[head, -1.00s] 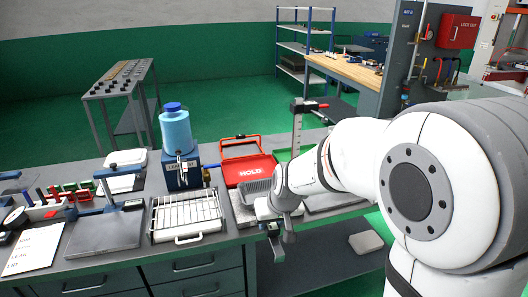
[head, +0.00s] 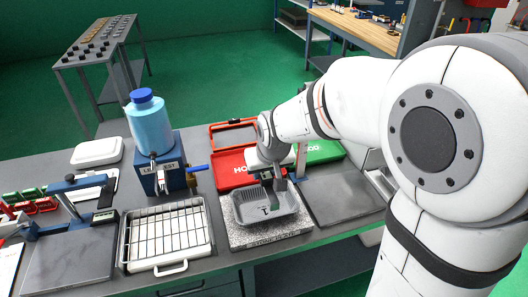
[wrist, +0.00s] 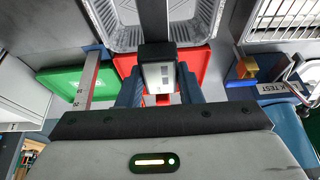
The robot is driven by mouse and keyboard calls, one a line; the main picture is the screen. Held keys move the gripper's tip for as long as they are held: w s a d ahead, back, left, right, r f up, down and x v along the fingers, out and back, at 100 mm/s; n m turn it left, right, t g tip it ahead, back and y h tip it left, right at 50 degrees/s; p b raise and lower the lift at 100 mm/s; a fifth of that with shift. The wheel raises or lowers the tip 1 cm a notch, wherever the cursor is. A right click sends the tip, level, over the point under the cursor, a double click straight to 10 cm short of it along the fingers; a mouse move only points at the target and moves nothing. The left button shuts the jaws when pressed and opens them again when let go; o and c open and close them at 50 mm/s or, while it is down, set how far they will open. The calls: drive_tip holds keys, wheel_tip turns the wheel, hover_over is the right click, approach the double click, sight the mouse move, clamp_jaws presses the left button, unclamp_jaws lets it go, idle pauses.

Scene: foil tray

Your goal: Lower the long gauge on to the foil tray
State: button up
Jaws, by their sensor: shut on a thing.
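The foil tray (head: 241,207) is a silver ribbed pan on a speckled stone slab (head: 240,238). It also shows at the top of the wrist view (wrist: 205,22). My gripper (head: 268,176) is above the tray, pointing down. In the wrist view its blue fingers (wrist: 160,88) are shut on the long gauge (wrist: 157,74), a dark body with a pale display. The gauge's grey beam runs from the body over the tray. In the head view the gauge (head: 280,186) is partly hidden by my wrist. I cannot tell whether its lower end touches the tray.
A wire rack on a white pan (head: 165,235) is left of the slab. A dark grey plate (head: 345,200) lies to the right. A blue bottle stand (head: 165,160), a red case (head: 232,170) and a green case (head: 320,150) are behind. An upright scale (wrist: 91,75) stands close by.

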sight(269, 183)
drive_tip(key=shift+w+f, duration=0.1)
drive_tip(key=shift+w, duration=0.25)
drive_tip(key=shift+f+b, duration=3.15)
drive_tip(key=shift+f, duration=0.85)
drive_tip(key=shift+s+f+b, duration=0.1)
drive_tip(key=shift+f+b, duration=0.25)
drive_tip(key=shift+b, duration=0.2)
drive_tip(key=o, duration=1.1)
drive_tip(key=shift+o, duration=0.2)
drive_tip(key=v, duration=0.8)
drive_tip(key=shift+f, duration=0.1)
